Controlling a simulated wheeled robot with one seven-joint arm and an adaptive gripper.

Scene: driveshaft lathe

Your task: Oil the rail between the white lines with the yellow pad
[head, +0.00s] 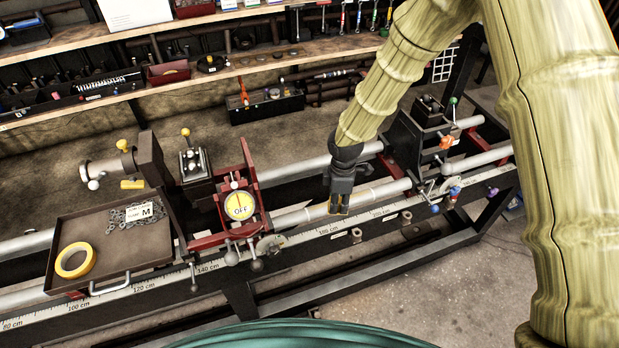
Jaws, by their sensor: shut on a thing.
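My gripper (341,203) points down onto the front grey rail (390,188), between the red carriage and the black block. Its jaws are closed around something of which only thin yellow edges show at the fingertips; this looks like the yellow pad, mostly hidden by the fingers. Thin white lines cross the rail on either side of my gripper, faint at this size. The fingertips are at the rail; whether the pad touches it I cannot tell.
A red carriage with a yellow "OFF" dial (240,205) stands left of my gripper. A black tool block (425,130) with coloured knobs stands right. A brown tray (105,235) holds chain and yellow tape (75,260). A scale bar (335,228) runs in front.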

